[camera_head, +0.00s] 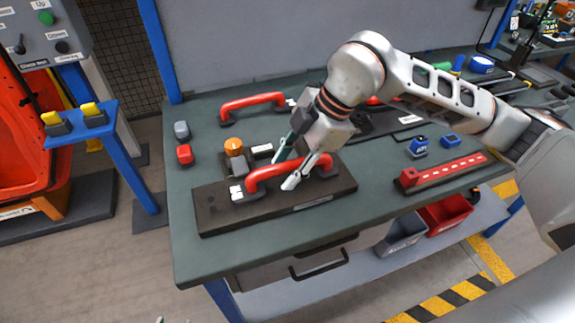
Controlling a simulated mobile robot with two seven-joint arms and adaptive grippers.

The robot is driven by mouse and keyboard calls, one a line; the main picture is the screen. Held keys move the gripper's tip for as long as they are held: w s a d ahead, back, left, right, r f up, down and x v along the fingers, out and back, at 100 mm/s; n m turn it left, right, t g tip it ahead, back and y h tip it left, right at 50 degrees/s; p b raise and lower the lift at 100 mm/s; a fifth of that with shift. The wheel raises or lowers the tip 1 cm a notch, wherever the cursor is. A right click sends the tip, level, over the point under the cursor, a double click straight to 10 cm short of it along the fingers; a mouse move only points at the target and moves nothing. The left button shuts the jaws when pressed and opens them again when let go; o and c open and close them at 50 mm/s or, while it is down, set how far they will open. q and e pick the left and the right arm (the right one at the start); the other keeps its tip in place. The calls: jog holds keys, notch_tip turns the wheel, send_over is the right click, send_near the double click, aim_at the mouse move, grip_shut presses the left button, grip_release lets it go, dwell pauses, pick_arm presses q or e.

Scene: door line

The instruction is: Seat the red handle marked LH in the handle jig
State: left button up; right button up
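A red handle (264,173) lies along a dark jig plate (222,213) at the front left of the bench, with a white block at its left end. Its bar seems to rest at the jig; I cannot tell how its feet sit. My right gripper (284,172) reaches down over the bar with its fingers apart, one on the far side and one on the near side. It hides part of the handle. A second red handle (252,101) lies behind on the bench. No LH marking is readable.
An orange knob (233,145) stands just behind the jig. A red slotted bar (443,172) and blue pieces (418,146) lie to the right. Bench (370,200) is clear between jig and bar.

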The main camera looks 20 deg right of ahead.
jog(key=shift+d+r, duration=0.1)
jog(key=shift+r, duration=0.1)
jog(key=v, duration=1.1)
jog(key=shift+r, duration=0.3)
dwell(1.1)
